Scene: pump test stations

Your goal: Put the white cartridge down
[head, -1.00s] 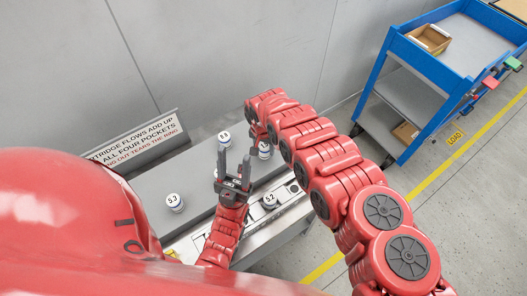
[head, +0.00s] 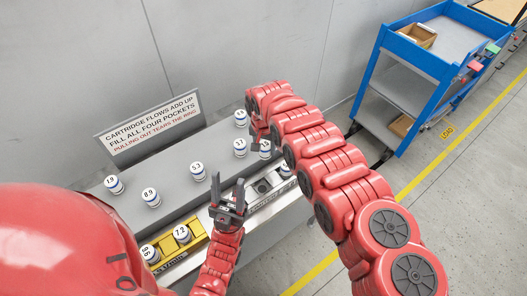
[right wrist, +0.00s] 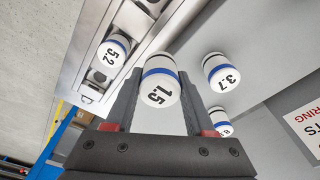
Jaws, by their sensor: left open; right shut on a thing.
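The white cartridge marked 1.5 (right wrist: 160,85), with a blue band, is between the fingers of my right gripper (right wrist: 160,78), which is shut on it. In the head view the cartridge (head: 265,149) shows partly behind my right arm, and its label is hidden. A metal station (head: 262,190) has a row of pockets, with cartridge 5.2 (right wrist: 112,51) in one; it also shows in the head view (head: 286,170). Bare pockets flank it in the right wrist view. My left gripper (head: 227,192) is open and empty, in front of the station.
Cartridges 3.7 (head: 240,147), 5.3 (head: 198,172), 8.9 (head: 151,197) and 1.9 (head: 114,184) stand on the grey counter (head: 170,170), with another (head: 241,118) at the back. A yellow holder (head: 166,243) holds two. A sign (head: 150,125) stands behind. A blue cart (head: 420,70) is at right.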

